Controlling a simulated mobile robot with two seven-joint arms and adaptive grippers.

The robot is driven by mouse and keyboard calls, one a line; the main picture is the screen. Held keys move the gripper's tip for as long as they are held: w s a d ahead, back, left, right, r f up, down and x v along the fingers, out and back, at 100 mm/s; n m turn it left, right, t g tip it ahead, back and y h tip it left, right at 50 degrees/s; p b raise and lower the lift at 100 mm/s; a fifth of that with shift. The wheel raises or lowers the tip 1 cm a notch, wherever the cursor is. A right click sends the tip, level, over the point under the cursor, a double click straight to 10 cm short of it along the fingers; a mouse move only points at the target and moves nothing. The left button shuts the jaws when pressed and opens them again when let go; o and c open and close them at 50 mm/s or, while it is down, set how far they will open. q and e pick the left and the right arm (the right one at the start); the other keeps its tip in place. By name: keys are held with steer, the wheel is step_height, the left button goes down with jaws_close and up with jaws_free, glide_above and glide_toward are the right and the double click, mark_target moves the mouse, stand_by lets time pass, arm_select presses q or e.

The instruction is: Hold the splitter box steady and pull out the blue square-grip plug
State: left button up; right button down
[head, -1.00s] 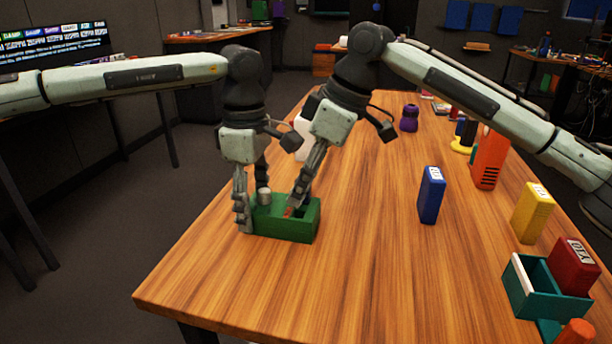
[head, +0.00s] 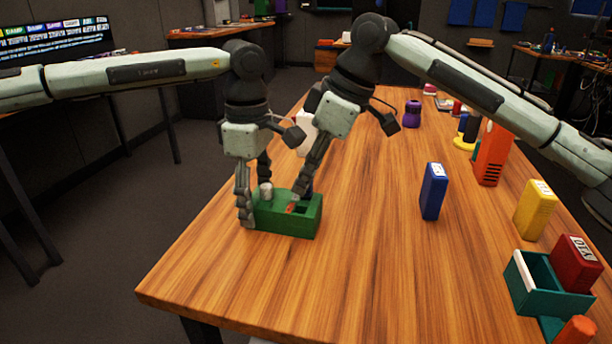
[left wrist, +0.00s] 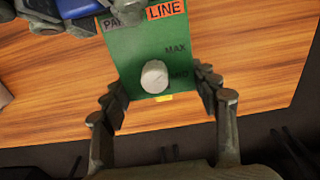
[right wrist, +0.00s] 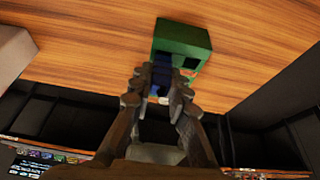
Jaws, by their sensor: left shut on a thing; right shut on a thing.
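The green splitter box (head: 285,222) stands near the table's left edge. Its grey knob (left wrist: 154,76) and the MAX and LINE labels show in the left wrist view. My left gripper (head: 254,208) is shut across the box's knob end, one finger on each side. My right gripper (head: 302,190) is above the box's other end, shut on the blue plug (right wrist: 161,76). The plug is mostly hidden by the fingers; its blue also shows in the left wrist view (left wrist: 84,7). A dark socket (right wrist: 191,63) shows in the box top. I cannot tell whether the plug's tip is clear of the box.
A white object (head: 307,130) stands behind the grippers. To the right are a blue box (head: 433,192), a yellow box (head: 535,210), an orange box (head: 492,156), a red box (head: 575,264) and a teal tray (head: 548,302). The table's front middle is clear.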

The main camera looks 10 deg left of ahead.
steer(key=shift+r, duration=1.35)
steer(key=shift+r, duration=2.15)
steer(key=shift+s+a+r, duration=0.1)
steer(key=shift+r, duration=0.55)
steer(key=shift+r, duration=0.1)
